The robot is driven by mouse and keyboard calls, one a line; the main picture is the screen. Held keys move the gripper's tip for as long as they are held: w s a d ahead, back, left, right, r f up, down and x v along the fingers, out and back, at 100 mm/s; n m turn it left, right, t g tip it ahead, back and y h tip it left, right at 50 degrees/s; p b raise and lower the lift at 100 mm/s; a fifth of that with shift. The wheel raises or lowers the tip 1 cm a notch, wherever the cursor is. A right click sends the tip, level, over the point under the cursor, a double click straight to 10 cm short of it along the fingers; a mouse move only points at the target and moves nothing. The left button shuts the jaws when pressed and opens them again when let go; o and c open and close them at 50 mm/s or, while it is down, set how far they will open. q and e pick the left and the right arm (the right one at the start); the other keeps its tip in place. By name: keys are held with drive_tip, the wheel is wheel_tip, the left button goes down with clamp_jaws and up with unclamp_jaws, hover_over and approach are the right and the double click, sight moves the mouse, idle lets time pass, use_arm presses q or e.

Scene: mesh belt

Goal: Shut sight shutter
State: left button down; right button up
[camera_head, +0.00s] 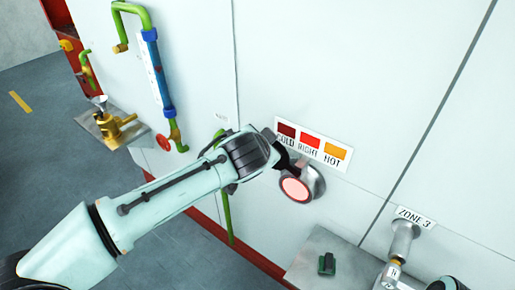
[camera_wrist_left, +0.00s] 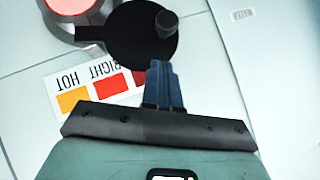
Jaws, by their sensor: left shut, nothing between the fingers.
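The sight port (camera_head: 295,189) is a pink glowing round glass in a metal ring on the pale wall panel. Its glass is uncovered, and it also shows at the top left of the wrist view (camera_wrist_left: 70,5). The shutter (camera_wrist_left: 128,38) is a black disc on an arm, swung to the side of the glass. It carries a dark knob (camera_wrist_left: 166,22). In the head view the shutter (camera_head: 284,158) is partly hidden by my gripper. My left gripper (camera_wrist_left: 160,68) is shut and empty, its fingertips close by the disc below the knob. I cannot tell whether they touch. My right gripper is not in view.
A COLD/RIGHT/HOT colour label (camera_head: 312,144) is just above the port. A blue gauge tube with green pipes (camera_head: 157,75) and a brass valve (camera_head: 118,128) stand to the left.

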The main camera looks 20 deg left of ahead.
use_arm(q)
drive_tip(key=f, duration=0.1)
drive_tip(key=a+f, duration=0.1)
drive_tip(key=f, duration=0.1)
drive_tip(key=shift+w+a, duration=0.2)
drive_tip(key=shift+a, duration=0.05)
